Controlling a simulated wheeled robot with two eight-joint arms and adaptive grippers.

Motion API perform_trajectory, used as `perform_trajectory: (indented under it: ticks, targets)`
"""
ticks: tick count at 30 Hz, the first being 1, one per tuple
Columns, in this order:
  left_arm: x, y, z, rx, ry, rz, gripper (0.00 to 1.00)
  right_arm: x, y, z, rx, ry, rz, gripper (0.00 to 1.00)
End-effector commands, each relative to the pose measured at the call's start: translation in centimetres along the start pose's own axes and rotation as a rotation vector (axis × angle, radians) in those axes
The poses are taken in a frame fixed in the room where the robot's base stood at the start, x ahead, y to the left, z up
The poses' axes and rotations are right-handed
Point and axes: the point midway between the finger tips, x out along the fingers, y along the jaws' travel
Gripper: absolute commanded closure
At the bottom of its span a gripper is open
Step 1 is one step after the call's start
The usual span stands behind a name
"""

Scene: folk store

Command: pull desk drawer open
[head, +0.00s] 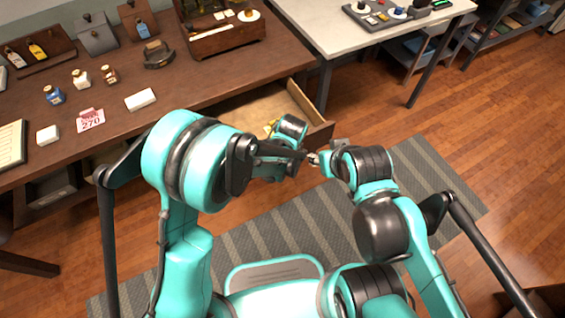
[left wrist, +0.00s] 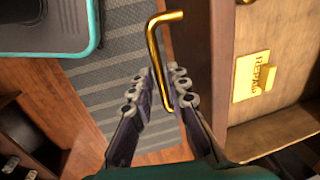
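The dark wooden desk (head: 170,82) has a drawer (head: 262,108) standing partly open at its right end. In the left wrist view, the drawer (left wrist: 219,60) shows a dark front edge and a pale wooden inside. Its brass handle (left wrist: 157,55) is a U-shaped bar. My left gripper (left wrist: 161,80) has its fingers close together on either side of the handle bar and appears shut on it. In the head view, my left wrist hides the handle. My right gripper (head: 314,158) is in front of the drawer, near my left forearm; its fingers are too small to read.
A yellow plate marked REPAIR (left wrist: 255,78) is inside the drawer. Small bottles, boxes and a wooden case (head: 225,40) stand on the desk. A pale table (head: 340,50) stands right of it. A striped grey mat (head: 430,175) covers the floor in front.

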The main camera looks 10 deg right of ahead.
Motion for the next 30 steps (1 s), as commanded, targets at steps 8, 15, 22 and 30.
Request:
perform_trajectory:
  ticks: [8, 15, 22, 30]
  targets:
    - [-0.1, 0.0, 0.0, 0.000, 0.000, 0.000, 0.81, 0.0, 0.0, 0.0, 0.000, 0.000, 0.000, 0.60]
    - [-2.9, 0.0, 0.0, 0.002, 0.001, 0.000, 0.81, 0.0, 0.0, 0.0, 0.000, 0.000, 0.000, 0.60]
    - [-8.0, 0.0, 0.0, 0.001, 0.000, 0.000, 0.81, 0.0, 0.0, 0.0, 0.000, 0.000, 0.000, 0.60]
    - [-11.6, 0.0, 0.0, 0.001, 0.000, 0.000, 0.81, 0.0, 0.0, 0.0, 0.000, 0.000, 0.000, 0.60]
